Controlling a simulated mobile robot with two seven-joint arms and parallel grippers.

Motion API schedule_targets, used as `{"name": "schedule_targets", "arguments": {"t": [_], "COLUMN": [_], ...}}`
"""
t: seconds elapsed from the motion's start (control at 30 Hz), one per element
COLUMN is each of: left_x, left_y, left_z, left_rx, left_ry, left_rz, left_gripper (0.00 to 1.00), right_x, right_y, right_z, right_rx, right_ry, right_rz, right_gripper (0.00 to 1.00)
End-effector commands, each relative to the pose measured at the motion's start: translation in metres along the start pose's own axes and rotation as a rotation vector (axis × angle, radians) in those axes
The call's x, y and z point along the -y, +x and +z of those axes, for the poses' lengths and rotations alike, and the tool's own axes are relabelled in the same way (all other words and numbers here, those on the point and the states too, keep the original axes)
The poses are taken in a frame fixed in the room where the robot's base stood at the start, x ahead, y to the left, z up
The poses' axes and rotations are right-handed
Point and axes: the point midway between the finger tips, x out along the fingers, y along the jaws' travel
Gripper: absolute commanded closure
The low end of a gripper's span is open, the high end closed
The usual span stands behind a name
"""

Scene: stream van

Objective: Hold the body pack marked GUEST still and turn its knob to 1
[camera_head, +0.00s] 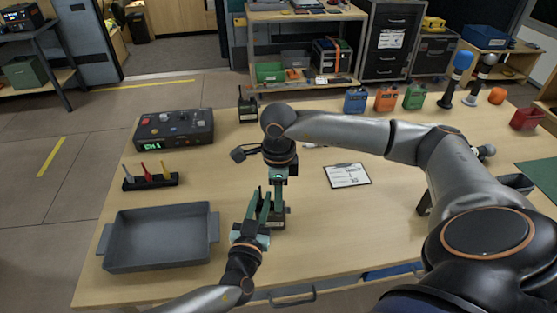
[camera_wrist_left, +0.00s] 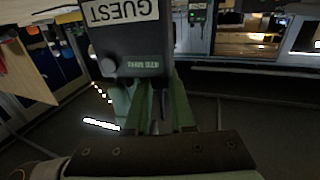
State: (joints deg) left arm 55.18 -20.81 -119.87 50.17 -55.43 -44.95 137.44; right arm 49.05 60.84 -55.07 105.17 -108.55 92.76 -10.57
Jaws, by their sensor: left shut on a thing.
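The body pack marked GUEST (camera_head: 279,218) is a small dark box near the table's front edge. In the left wrist view the pack (camera_wrist_left: 135,42) fills the top, its white GUEST label upside down, with a round grey knob-like part (camera_wrist_left: 108,66) at its lower left corner. My left gripper (camera_head: 258,212) reaches in from the front and is shut on the pack; its green fingers (camera_wrist_left: 152,108) meet the pack's lower part. My right gripper (camera_head: 279,184) points down just above the pack. Its fingertips are too small to show whether they are open or touch the knob.
A grey tray (camera_head: 158,266) lies to the left, behind it a rack of coloured sticks (camera_head: 150,181) and a mixer (camera_head: 173,129). Another dark pack (camera_head: 248,106) stands at the back. A clipboard (camera_head: 347,176) lies to the right, with bare table around it.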

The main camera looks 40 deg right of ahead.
Motion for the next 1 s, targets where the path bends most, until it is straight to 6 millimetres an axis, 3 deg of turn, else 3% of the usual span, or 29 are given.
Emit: {"name": "schedule_targets", "arguments": {"t": [0.33,1.0], "left_x": [0.000,0.000], "left_y": [0.000,0.000], "left_z": [0.000,0.000], "left_rx": [0.000,0.000], "left_ry": [0.000,0.000], "left_rz": [0.000,0.000], "left_gripper": [1.00,1.00], "right_x": [0.000,0.000], "right_y": [-0.004,-0.056], "right_z": [0.000,0.000], "right_rx": [0.001,0.002], "right_ry": [0.002,0.001], "right_rz": [-0.001,-0.001], "right_gripper": [0.59,0.59]}}
